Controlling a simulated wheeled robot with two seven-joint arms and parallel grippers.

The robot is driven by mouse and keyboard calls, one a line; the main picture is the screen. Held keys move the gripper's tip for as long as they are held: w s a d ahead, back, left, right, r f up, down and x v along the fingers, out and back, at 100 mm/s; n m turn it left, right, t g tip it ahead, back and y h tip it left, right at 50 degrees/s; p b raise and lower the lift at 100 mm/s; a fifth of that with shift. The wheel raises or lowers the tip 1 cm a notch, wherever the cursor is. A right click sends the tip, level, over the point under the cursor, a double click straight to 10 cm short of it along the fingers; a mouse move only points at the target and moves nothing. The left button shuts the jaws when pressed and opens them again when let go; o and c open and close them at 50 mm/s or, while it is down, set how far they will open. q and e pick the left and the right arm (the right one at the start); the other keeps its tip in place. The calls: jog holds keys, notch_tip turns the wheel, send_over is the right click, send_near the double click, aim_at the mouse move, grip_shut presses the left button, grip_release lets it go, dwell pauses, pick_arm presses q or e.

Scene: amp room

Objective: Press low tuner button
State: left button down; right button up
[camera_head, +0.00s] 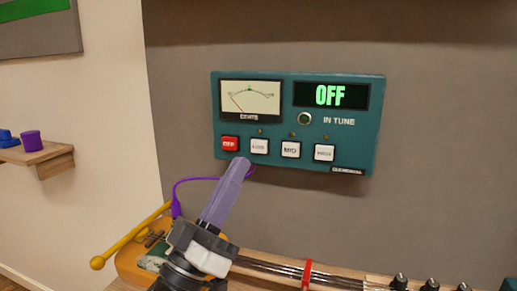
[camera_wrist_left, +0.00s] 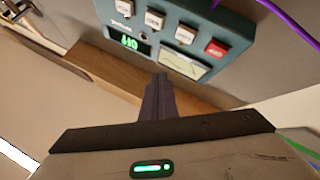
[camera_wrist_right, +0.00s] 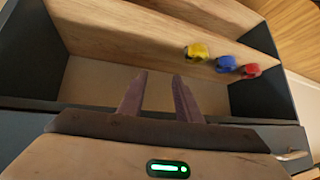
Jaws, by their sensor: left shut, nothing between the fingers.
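The teal tuner (camera_head: 285,180) hangs on the grey wall in the head view, its display (camera_head: 331,95) reading OFF. Along its lower edge sit a red OFF button (camera_head: 230,144), then the white LOW button (camera_head: 259,146), the MID button (camera_head: 290,149) and the HIGH button (camera_head: 324,152). My left gripper (camera_head: 242,164) is shut and empty, its tips just below the red and LOW buttons; I cannot tell whether they touch the tuner. In the left wrist view the tuner appears upside down, with the LOW button (camera_wrist_left: 185,34) beyond the fingers (camera_wrist_left: 160,82). My right gripper (camera_wrist_right: 160,80) is open and empty.
A purple cable (camera_head: 190,180) runs behind my left fingers. Below the tuner lie a yellow-orange instrument (camera_head: 128,262) and a row of black knobs (camera_head: 430,284). The right wrist view shows an open wooden compartment with yellow (camera_wrist_right: 196,51), blue (camera_wrist_right: 226,63) and red (camera_wrist_right: 251,70) objects.

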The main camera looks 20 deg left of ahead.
aim_at(259, 146)
pick_arm(q)
jog(key=w+b, duration=0.1)
jog(key=w, duration=0.6)
jog(key=shift+d, duration=0.15)
pick_arm(e)
jog(key=shift+w+a+f, duration=0.1)
jog(key=shift+w+a, duration=0.1)
jog(key=shift+w, duration=0.35)
jog(key=shift+s+f, duration=0.15)
dwell(0.5)
pick_arm(q)
jog(key=shift+w, duration=0.2)
dwell(0.5)
jog(key=shift+w, duration=0.3)
jog(key=shift+w, duration=0.4)
dwell(0.6)
jog(key=shift+s, duration=0.85)
pick_arm(e)
jog(key=shift+r, duration=0.4)
